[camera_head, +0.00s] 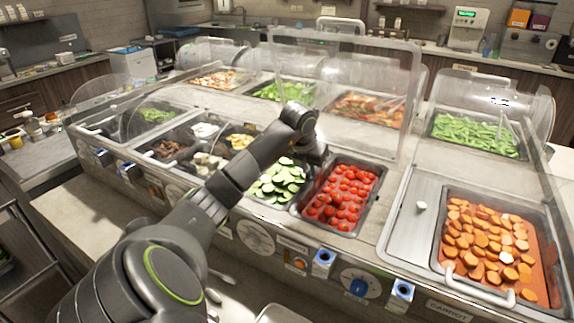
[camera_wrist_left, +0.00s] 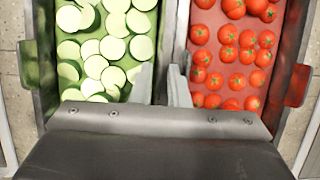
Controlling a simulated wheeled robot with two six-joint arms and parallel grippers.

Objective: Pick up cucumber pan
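The cucumber pan (camera_head: 283,206) is a dark pan of sliced cucumber in the front row of the counter, left of the tomato pan. It also shows in the left wrist view (camera_wrist_left: 46,50), filling the upper left. My left gripper (camera_wrist_left: 162,78) is over the boundary between the cucumber and tomato pans. Its two fingers stand close together with a narrow gap, around the pan edges there. I cannot tell whether they grip a rim. In the head view my left wrist hides part of the cucumber pan and the fingertips. My right gripper is in neither view.
The tomato pan (camera_head: 376,176) sits right beside the cucumber pan. A metal lid (camera_head: 408,235) and a carrot pan (camera_head: 546,222) lie farther right. Clear sneeze guards (camera_head: 345,90) stand behind the front row. Several other food pans fill the left and back.

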